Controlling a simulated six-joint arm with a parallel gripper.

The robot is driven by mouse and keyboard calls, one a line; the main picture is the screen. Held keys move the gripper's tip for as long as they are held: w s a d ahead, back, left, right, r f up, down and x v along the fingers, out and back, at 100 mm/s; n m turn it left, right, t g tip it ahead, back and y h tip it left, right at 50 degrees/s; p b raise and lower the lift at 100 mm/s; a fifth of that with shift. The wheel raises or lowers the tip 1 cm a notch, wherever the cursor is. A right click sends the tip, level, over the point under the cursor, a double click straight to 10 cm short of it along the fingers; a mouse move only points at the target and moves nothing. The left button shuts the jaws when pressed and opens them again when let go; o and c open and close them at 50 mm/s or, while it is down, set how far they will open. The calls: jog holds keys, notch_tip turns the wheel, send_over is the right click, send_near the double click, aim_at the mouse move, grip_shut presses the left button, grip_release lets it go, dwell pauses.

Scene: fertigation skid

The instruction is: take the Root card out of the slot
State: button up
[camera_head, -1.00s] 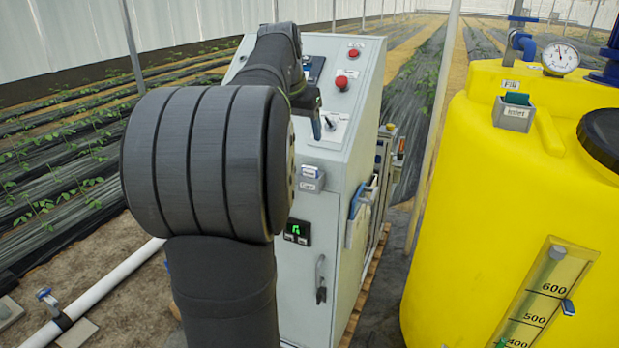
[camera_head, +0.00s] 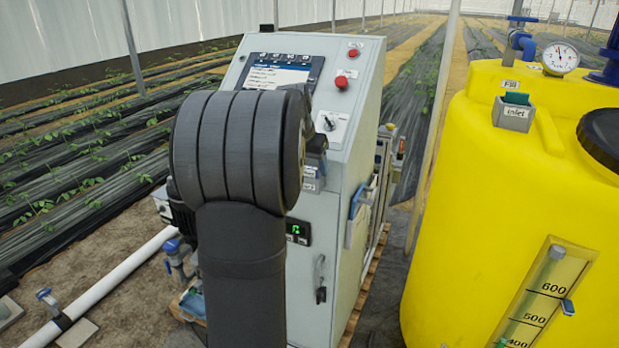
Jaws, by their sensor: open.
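A small grey slot holder with a white label (camera_head: 312,184) is on the front of the pale cabinet, just right of my arm's large dark joint. Its label is too small to read, and my arm covers its upper part. No card can be made out in it. My gripper (camera_head: 317,150) shows only as a small dark and grey part at the joint's right edge, close above this holder. It is open; its fingertips are mostly hidden. Another grey holder, labelled "inlet" (camera_head: 515,117), is on the yellow tank with a green card (camera_head: 516,98) in it.
The cabinet's sloped panel has a screen (camera_head: 280,72), a red button (camera_head: 341,82) and a rotary switch (camera_head: 329,122). A blue-edged holder (camera_head: 356,202) is on its right side. The yellow tank (camera_head: 450,210) stands at the right, with a gap between it and the cabinet.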

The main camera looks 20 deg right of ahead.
jog(key=c, duration=1.1)
jog(key=shift+o, duration=0.2)
